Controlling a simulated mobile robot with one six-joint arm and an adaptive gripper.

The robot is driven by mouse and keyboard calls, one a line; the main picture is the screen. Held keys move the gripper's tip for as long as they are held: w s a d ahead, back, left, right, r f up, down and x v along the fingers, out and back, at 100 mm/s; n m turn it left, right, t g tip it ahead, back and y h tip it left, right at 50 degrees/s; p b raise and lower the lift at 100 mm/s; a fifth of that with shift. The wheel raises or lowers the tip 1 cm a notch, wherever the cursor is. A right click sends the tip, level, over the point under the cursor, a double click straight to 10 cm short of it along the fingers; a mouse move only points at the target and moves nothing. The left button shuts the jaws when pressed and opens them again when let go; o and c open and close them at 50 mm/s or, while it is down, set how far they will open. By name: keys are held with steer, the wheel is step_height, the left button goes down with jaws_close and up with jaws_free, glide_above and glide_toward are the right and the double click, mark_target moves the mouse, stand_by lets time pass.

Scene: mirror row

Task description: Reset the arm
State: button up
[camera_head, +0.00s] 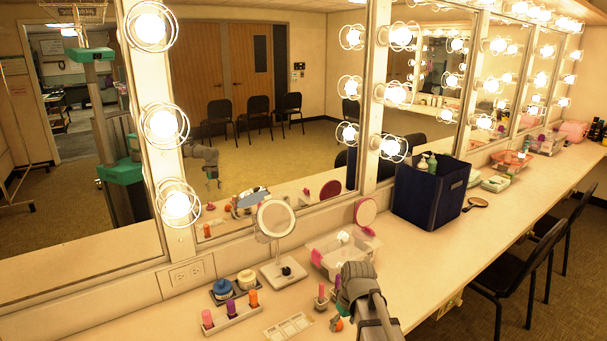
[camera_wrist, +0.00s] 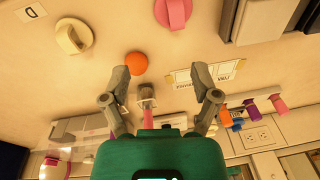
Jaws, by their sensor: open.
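My arm's grey wrist part (camera_head: 356,283) reaches over the counter at the lower middle of the head view; the fingers are hard to make out there. In the wrist view my gripper (camera_wrist: 162,76) is open, with its two grey fingers wide apart and nothing held between them. A small grey-and-pink lipstick (camera_wrist: 147,98) stands below, between the fingers; it also shows in the head view (camera_head: 321,298). An orange ball (camera_wrist: 135,63) lies beside the left fingertip in the wrist view; whether they touch I cannot tell. It also shows in the head view (camera_head: 337,325).
A clear bin (camera_head: 325,258) and a dark blue box (camera_head: 425,195) stand behind. Two black chairs (camera_head: 505,275) line the right edge.

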steer(key=s+d+r+m+h+p, duration=0.1)
steer(key=s+d+m, duration=0.4)
steer(key=s, duration=0.4)
steer(key=shift+s+d+r+g, duration=0.2)
steer(key=shift+d+r+g, duration=0.1)
steer(key=shift+d+r, duration=0.05)
stand_by(0.6)
